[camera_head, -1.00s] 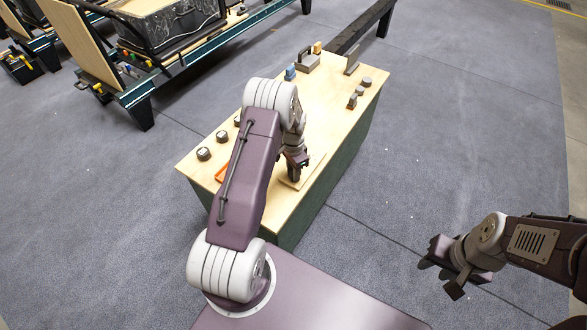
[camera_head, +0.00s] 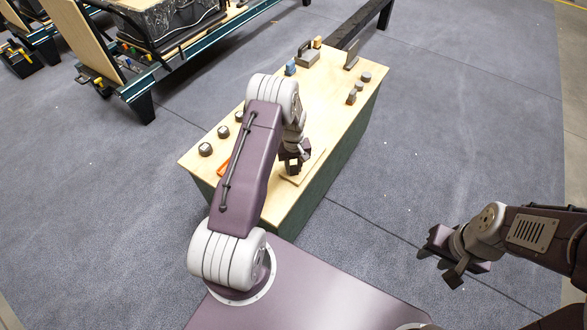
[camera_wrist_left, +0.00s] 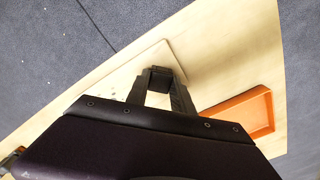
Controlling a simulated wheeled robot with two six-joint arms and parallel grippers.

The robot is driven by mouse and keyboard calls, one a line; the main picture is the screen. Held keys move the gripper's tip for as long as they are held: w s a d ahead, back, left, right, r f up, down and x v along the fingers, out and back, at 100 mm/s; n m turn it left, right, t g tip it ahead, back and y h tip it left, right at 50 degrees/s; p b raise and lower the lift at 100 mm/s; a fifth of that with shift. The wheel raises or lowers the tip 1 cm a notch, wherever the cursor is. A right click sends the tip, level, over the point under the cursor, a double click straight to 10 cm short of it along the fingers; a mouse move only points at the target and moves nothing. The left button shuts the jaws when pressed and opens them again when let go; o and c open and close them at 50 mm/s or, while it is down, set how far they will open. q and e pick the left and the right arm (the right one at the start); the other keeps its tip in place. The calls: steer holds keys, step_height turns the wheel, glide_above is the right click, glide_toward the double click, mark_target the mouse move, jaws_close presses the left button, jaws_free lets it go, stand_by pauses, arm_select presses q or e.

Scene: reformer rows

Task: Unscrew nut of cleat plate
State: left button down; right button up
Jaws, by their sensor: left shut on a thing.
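The cleat plate appears as a pale flat board (camera_head: 314,167) near the front right of the wooden bench top. In the left wrist view the plate (camera_wrist_left: 122,78) lies under the fingers. My left gripper (camera_head: 292,164) points down over the plate. In the left wrist view its fingers (camera_wrist_left: 160,80) are shut on a small dark piece, which I take to be the nut; it is mostly hidden between them. I cannot tell whether the nut still touches the plate. My right gripper (camera_head: 444,262) is open and empty over the floor, right of the bench.
An orange tray (camera_wrist_left: 245,112) lies beside the plate, mostly hidden by my left arm in the head view. Round dark parts (camera_head: 205,149) line the bench's left edge. Small blocks (camera_head: 351,97) and a grey tool case (camera_head: 307,57) stand farther back.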

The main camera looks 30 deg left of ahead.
arm_select(q)
steer(key=c, duration=1)
jaws_free()
step_height(320, 180, up, 9)
steer(key=shift+f+p, duration=0.1)
steer(key=shift+p, duration=0.4)
step_height(320, 180, up, 7)
steer(key=p, duration=0.7)
glide_above(293, 168)
steer(key=shift+d+b, duration=0.1)
steer(key=shift+b, duration=0.3)
